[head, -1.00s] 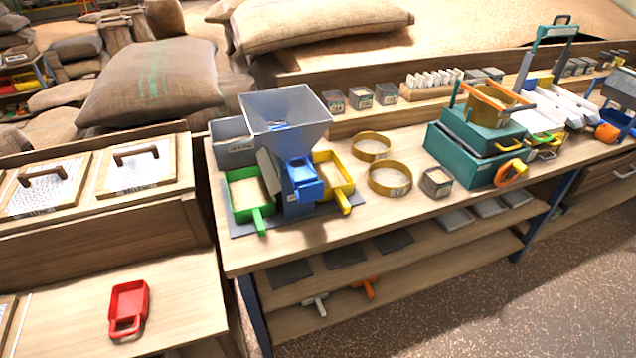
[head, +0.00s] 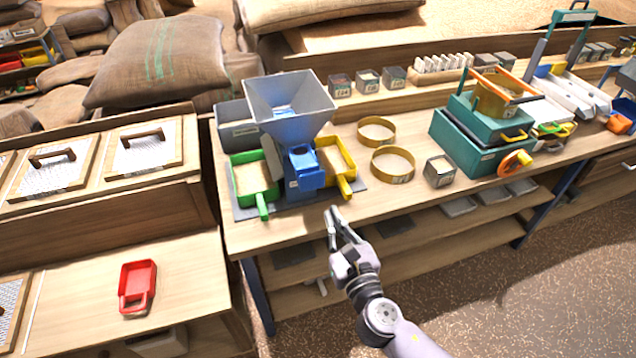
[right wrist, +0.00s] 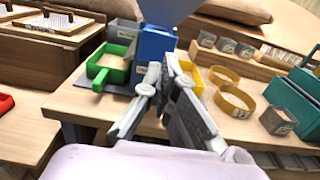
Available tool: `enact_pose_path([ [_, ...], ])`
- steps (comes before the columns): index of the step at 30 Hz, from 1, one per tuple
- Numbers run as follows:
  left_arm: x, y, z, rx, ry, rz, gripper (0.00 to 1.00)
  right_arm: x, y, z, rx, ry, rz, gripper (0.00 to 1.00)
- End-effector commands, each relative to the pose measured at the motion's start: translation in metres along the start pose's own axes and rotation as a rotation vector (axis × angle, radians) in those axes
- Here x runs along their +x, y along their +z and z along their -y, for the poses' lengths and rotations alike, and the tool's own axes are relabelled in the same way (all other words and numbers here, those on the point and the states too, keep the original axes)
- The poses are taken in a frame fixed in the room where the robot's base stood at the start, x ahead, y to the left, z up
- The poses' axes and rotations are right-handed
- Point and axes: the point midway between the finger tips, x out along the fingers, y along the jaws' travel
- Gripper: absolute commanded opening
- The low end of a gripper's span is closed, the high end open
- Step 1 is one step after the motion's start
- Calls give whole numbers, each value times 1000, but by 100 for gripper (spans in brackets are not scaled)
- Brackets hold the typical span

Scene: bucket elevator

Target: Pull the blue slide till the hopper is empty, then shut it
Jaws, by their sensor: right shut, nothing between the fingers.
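The grey hopper (head: 290,100) stands on the bench like a funnel, with a little blue showing inside at its bottom. The blue slide (head: 306,168) sticks out of the front of the blue body under the hopper. A green tray (head: 262,203) is at its left and a yellow tray (head: 346,186) at its right, both holding pale grain. My right gripper (head: 333,216) is shut and empty, in front of the bench edge, apart from the slide. In the right wrist view its fingers (right wrist: 160,80) point at the blue body (right wrist: 155,45). My left gripper is not in view.
Two yellow rings (head: 393,162) and a small grey box (head: 439,171) lie right of the trays. A teal machine (head: 468,142) stands farther right. A red scoop (head: 137,287) lies on the lower left surface. Shelves run below the bench top.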

Motion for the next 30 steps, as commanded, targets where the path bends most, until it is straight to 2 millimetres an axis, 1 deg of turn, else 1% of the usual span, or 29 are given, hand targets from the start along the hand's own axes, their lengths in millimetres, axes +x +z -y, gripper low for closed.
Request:
enact_pose_path([
  [1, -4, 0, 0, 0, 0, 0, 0, 13, 4, 0, 0, -1, 2, 0],
  [3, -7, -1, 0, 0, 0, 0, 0, 29, 3, 0, 0, -2, 2, 0],
  [9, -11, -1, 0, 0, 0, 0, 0, 70, 2, 0, 3, 0, 0, 0],
  [12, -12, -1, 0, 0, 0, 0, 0, 85, 2, 0, 4, -1, 0, 0],
  [15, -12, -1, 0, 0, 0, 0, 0, 96, 0, 0, 3, 0, -1, 0],
  [21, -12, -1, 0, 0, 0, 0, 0, 105, 0, 0, 5, 0, -1, 0],
  [30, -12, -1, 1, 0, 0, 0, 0, 106, 0, 0, 4, 0, -1, 0],
])
